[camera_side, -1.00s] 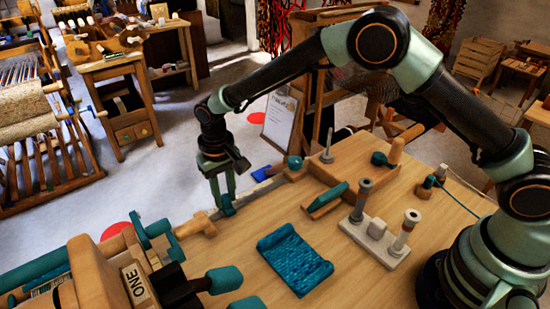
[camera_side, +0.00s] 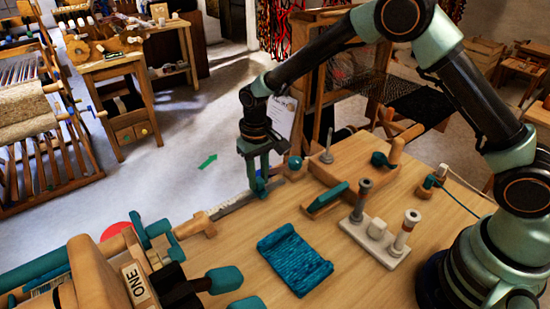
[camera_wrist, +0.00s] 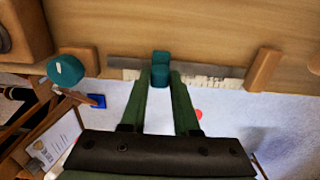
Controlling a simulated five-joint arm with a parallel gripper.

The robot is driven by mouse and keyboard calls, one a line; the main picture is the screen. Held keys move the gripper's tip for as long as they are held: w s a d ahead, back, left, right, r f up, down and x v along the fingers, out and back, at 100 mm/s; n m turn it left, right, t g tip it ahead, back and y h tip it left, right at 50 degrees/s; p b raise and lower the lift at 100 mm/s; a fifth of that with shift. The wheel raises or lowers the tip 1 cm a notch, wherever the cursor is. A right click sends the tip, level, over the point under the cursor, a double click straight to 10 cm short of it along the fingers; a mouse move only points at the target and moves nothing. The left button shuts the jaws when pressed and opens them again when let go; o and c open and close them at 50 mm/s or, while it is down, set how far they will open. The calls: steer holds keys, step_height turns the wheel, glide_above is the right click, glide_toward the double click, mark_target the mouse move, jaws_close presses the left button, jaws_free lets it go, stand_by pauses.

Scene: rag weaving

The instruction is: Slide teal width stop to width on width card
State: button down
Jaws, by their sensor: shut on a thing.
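The teal width stop (camera_side: 259,187) sits on the grey ruled rail (camera_side: 236,204) along the table's far edge. My gripper (camera_side: 263,178) points down from above and is shut on the stop. In the wrist view the teal stop (camera_wrist: 160,68) is between my two green fingers (camera_wrist: 160,84), and the rail's scale (camera_wrist: 215,80) shows on both sides. A clipboard with a white sheet, apparently the width card (camera_side: 283,113), stands behind, partly hidden by my arm. It also shows in the wrist view (camera_wrist: 50,150), its writing too small to read.
Wooden blocks stand at the rail's ends, one at the left (camera_side: 197,224). A teal woven piece (camera_side: 294,259) lies on the table (camera_side: 360,270). A white base with two posts (camera_side: 378,240) stands right of it. Bare tabletop lies at the front.

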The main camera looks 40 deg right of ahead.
mark_target(258, 180)
steer(key=c, duration=0.6)
jaws_free()
steer(key=shift+c, duration=0.2)
step_height(258, 180, up, 12)
